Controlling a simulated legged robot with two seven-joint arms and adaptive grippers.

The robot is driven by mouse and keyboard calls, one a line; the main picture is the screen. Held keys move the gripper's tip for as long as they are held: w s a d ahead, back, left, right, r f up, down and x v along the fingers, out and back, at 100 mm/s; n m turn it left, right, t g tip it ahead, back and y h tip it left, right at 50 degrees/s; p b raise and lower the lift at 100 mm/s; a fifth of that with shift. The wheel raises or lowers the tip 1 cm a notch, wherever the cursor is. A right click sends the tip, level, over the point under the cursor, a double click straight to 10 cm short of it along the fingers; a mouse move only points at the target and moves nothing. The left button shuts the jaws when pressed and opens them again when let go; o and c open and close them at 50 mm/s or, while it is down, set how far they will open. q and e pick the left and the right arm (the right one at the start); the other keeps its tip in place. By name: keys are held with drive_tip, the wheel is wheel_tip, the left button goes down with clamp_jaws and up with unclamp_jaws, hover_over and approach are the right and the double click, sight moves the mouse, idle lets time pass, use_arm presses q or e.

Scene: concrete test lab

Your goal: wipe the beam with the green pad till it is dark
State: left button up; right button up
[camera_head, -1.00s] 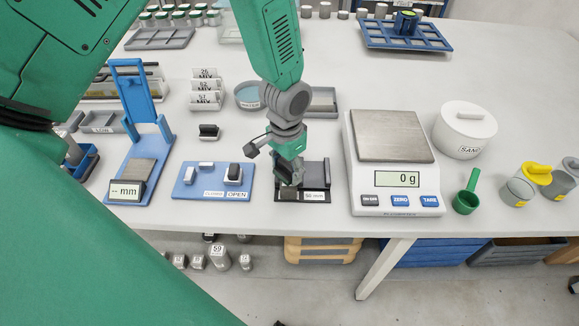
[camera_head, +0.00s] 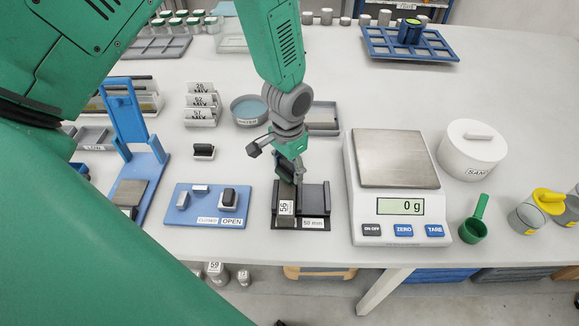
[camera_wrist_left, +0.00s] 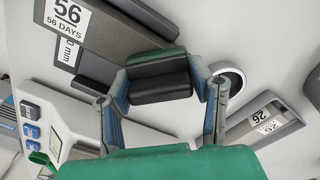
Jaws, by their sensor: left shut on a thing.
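My left gripper (camera_head: 289,172) is shut on a small block with a green top strip and a black body, the green pad (camera_wrist_left: 158,78). In the wrist view a finger grips it at each end. The beam (camera_wrist_left: 125,32) is a grey block with a white "56 / 56 DAYS" label, at the upper left of the wrist view. In the head view the beam (camera_head: 285,194) stands in a dark holder (camera_head: 318,196) labelled 50 mm, and the gripper is at its back end, partly hiding it. Whether the pad touches the beam is unclear. My right gripper is out of view.
A scale (camera_head: 395,185) reading 0 g stands to the right, with a white SAND pot (camera_head: 472,150) beyond it. A round WATER dish (camera_head: 250,110) is behind and left of the holder. A blue OPEN/CLOSED board (camera_head: 205,206) and blue stand (camera_head: 130,140) are left. The table front edge is close.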

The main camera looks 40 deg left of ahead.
sight(287, 163)
use_arm(q)
wheel_tip(287, 163, up, 4)
drive_tip(key=p, duration=0.2)
drive_tip(key=shift+s+a+p, duration=0.1)
drive_tip(key=shift+s+p, duration=0.05)
drive_tip(key=shift+p, duration=0.15)
drive_tip(key=shift+r+p, duration=0.3)
drive_tip(key=shift+d+r+p, duration=0.2)
drive_tip(key=shift+r+p, duration=0.4)
drive_tip(key=shift+w+r, duration=0.2)
drive_tip(key=shift+r, duration=0.35)
drive_tip(key=shift+s+a+r, duration=0.1)
drive_tip(key=shift+a+r, duration=0.05)
drive_tip(key=shift+r, duration=0.35)
drive_tip(key=shift+a, duration=0.1)
